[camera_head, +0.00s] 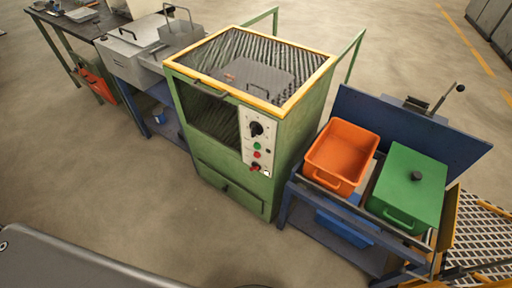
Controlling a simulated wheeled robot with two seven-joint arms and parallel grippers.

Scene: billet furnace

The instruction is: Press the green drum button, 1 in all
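The green button (257,146) is a small round spot on the pale control panel (247,137) of the green furnace cabinet (225,187). It sits below a black knob (256,128) and just above a red button (257,155). A red and dark control (255,167) and a small white spot (267,174) are lower on the panel. Nothing covers the green button. Whether it is pressed in is too small to tell. Neither of my grippers is in view.
An orange bin (341,157) and a green lidded box (409,187) stand on a blue bench (287,207) right of the cabinet. A grey metal box (130,62) is to its left. The floor (170,215) in front is clear.

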